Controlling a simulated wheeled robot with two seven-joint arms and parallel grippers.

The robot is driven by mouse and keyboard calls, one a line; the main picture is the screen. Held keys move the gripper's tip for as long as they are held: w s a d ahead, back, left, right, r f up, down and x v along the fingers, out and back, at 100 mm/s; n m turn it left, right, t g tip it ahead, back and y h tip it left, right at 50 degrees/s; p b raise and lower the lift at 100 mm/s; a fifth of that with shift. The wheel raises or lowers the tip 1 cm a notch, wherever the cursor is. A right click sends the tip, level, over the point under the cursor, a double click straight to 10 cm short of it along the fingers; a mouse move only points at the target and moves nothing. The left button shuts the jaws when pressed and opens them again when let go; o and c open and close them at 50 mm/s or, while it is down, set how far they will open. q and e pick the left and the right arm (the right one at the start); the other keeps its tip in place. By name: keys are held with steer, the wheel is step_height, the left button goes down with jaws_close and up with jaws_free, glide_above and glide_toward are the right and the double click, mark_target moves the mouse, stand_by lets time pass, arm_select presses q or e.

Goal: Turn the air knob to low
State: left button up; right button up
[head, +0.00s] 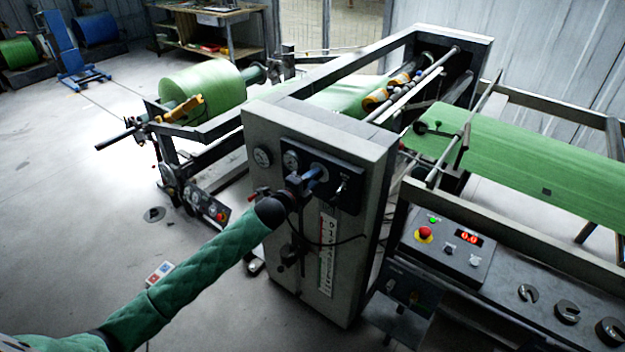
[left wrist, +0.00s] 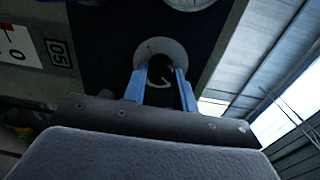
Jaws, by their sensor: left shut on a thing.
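The air knob (left wrist: 160,72) is dark with a pale curved mark and sits in front of a round grey plate (left wrist: 150,47) on the dark panel. My left gripper (left wrist: 160,88) has its two blue fingers on either side of the knob, shut on it. In the head view my left gripper (head: 316,174) reaches the dark panel (head: 347,170) on the front of the grey cabinet (head: 352,142). The gripper hides the knob there, and the low mark cannot be read. My right gripper is in neither view.
A vertical scale (head: 327,255) and a hanging dark cable (head: 335,241) are below. A control box with a red button (head: 424,234) stands to the right. Open floor (head: 75,240) lies left.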

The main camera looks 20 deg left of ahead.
arm_select(q)
steer(key=shift+a+f+n+t+h+p, duration=0.15)
steer(key=shift+n+p, duration=0.35)
steer(key=shift+n, duration=8.05)
steer(key=shift+a+f+n+t+h+p, duration=0.15)
steer(key=shift+n+p, duration=0.3)
steer(key=shift+n, duration=8.1)
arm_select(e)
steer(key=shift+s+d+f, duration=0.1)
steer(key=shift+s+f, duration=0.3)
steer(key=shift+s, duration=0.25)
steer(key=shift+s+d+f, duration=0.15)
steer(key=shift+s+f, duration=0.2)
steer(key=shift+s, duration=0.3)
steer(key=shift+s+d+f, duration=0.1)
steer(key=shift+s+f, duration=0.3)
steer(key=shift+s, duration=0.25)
arm_select(q)
steer(key=shift+d, duration=0.1)
